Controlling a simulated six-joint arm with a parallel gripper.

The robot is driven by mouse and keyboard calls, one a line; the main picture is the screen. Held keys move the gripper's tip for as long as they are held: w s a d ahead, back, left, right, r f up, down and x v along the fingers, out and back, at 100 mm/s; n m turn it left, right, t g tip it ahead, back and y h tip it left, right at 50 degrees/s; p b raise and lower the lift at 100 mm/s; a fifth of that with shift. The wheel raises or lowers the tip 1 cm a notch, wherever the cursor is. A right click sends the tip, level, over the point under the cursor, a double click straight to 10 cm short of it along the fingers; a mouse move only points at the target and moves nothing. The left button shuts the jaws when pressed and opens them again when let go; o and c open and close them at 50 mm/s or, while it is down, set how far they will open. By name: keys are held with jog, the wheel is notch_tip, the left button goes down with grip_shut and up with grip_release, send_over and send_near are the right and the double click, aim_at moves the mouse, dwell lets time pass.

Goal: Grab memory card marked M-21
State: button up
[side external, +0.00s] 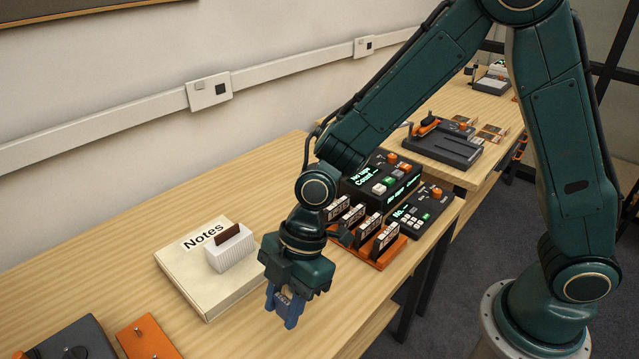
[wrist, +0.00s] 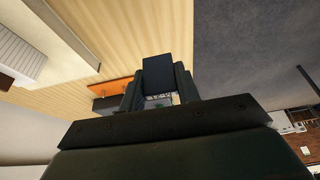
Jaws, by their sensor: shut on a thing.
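My gripper (side external: 284,309), with blue fingers, points down near the table's front edge, right of the Notes box. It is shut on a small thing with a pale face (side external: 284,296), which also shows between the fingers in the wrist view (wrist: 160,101). The fingers hide most of it, and I cannot read any marking on it. Several dark cards with pale labels (side external: 387,238) stand upright in an orange rack (side external: 384,259) behind and to the right of my gripper. Their labels are too small to read, so I cannot tell which is M-21.
A cream box marked Notes (side external: 182,268) carries a white ribbed holder (side external: 231,260) with a dark brown piece upright in it. Black devices with lit displays (side external: 382,184) stand behind the rack. An orange plate (side external: 149,340) lies at front left. Bare wood lies between.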

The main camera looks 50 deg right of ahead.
aim_at(283, 299)
notch_tip(283, 299, up, 10)
jog(key=shift+f, duration=0.15)
dwell(0.7)
